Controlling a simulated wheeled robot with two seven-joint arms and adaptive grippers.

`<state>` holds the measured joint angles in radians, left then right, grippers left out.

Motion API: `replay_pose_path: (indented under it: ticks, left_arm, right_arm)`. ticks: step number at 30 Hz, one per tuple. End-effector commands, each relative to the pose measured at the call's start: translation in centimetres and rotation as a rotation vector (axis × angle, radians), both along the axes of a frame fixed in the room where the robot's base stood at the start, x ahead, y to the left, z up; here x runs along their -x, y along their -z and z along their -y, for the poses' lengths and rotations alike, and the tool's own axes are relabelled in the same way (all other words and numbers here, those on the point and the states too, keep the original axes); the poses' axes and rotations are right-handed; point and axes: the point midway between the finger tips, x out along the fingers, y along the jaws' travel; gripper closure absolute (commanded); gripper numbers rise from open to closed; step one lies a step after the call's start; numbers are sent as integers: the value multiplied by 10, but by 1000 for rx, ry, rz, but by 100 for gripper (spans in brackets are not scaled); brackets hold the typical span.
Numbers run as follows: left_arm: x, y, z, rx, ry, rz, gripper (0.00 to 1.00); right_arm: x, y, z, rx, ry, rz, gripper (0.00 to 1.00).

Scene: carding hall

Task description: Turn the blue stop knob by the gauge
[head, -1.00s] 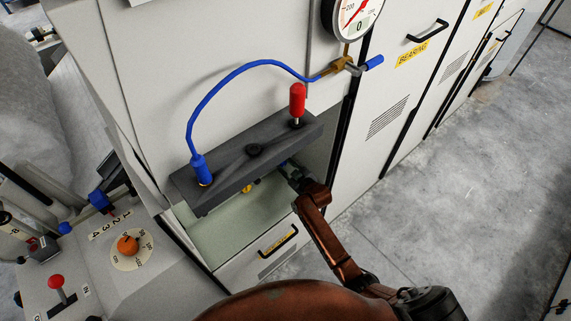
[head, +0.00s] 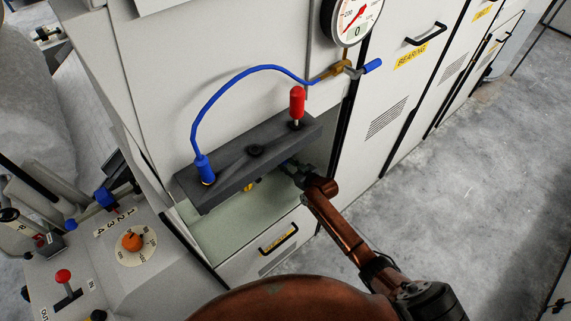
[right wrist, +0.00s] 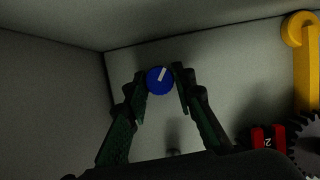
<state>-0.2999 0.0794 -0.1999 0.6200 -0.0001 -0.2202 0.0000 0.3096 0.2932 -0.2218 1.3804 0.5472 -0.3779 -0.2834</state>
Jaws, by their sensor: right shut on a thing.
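In the right wrist view a round blue knob (right wrist: 160,81) with a white pointer line sits on a pale panel. The pointer leans up and to the right. My right gripper (right wrist: 159,76) has a finger on each side of the knob and is shut on it. In the head view my right gripper (head: 290,167) reaches under a dark grey block (head: 232,163), which hides the knob. A round white gauge (head: 350,20) with a red needle is at the top, with a small blue-handled valve (head: 373,66) below it. My left gripper is not in view.
A blue hose (head: 222,84) arches from the block to the valve. A red handle (head: 297,103) stands on the block. Right of the knob are a yellow lever (right wrist: 306,65), a red numbered piece (right wrist: 268,139) and a gear (right wrist: 308,145). An orange dial (head: 131,241) is lower left.

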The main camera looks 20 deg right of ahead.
Motion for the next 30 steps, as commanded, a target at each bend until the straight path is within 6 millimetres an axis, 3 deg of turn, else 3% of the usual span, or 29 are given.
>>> replay_pose_path:
  ticks: [3,4,11,23,30]
  left_arm:
    - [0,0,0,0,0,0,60]
    - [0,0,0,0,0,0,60]
    - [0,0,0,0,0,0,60]
    - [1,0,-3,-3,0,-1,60]
    - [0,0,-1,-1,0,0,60]
  right_arm:
    - [-1,-1,0,1,0,2,100]
    - [-1,-1,0,1,0,2,74]
    - [0,-1,0,2,0,2,59]
    - [8,-3,3,2,0,2,59]
    - [46,-20,17,4,0,2,59]
